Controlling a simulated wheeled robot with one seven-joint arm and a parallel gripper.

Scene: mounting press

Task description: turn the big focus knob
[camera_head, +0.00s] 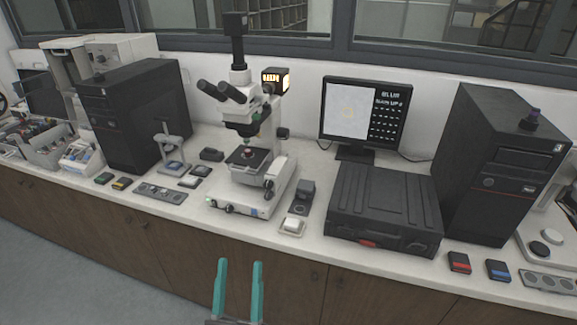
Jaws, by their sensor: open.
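A white microscope (250,166) with black eyepieces stands on the bench at the middle of the view. What looks like its focus knob (269,186) is on the right side of its stand, low down near the base. The knob is small here, and its turn angle cannot be read. My gripper (238,264) has two teal fingers, spread apart with nothing between them. It is in front of the bench's front edge, below the microscope in the picture and apart from it.
A monitor (361,112) showing a pale picture and the word BLUR stands behind a black case (384,208). A black tower (135,115) stands left and another (501,165) right. Small items lie around the microscope base. The space in front of the bench is clear.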

